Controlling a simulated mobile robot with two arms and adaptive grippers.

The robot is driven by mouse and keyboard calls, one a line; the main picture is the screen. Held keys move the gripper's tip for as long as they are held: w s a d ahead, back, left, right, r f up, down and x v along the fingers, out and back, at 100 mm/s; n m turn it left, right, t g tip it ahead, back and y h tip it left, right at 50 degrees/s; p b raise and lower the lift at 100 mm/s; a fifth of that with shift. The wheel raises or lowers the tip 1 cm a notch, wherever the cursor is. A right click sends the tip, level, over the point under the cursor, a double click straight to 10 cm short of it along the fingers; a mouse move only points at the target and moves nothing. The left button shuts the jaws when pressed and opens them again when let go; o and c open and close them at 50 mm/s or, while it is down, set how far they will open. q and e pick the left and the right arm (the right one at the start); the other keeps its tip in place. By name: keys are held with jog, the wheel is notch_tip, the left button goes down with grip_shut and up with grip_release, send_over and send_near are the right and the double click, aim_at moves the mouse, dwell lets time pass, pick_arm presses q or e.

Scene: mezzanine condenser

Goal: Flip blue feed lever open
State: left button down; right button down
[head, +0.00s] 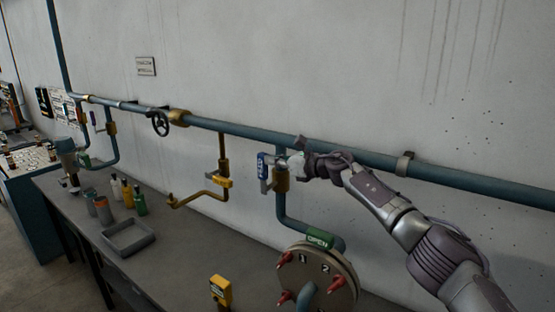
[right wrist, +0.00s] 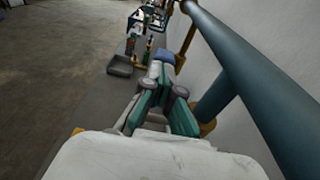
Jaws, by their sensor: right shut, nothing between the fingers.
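The blue feed lever (head: 261,166) has a pale label and stands upright beside a brass valve (head: 281,181) on the pipe branch. My right gripper (head: 288,166) comes in from the right, shut and empty, with its tips close to the lever. In the right wrist view my right gripper (right wrist: 157,84) shows its green-padded fingers, and the blue lever (right wrist: 164,57) lies just beyond the tips. I cannot tell whether they touch. My left gripper is not in view.
A long teal pipe (head: 235,128) runs along the wall above the bench. Below the valve are a green OPEN tag (head: 320,238) and a round plate (head: 335,279) with red handles. A yellow lever valve (head: 222,182), a grey tray (head: 128,237) and bottles stand farther left.

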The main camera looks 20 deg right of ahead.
jog(key=shift+a+r, duration=0.15)
jog(key=shift+w+r, duration=0.1)
jog(key=shift+r, duration=0.05)
dwell(0.4)
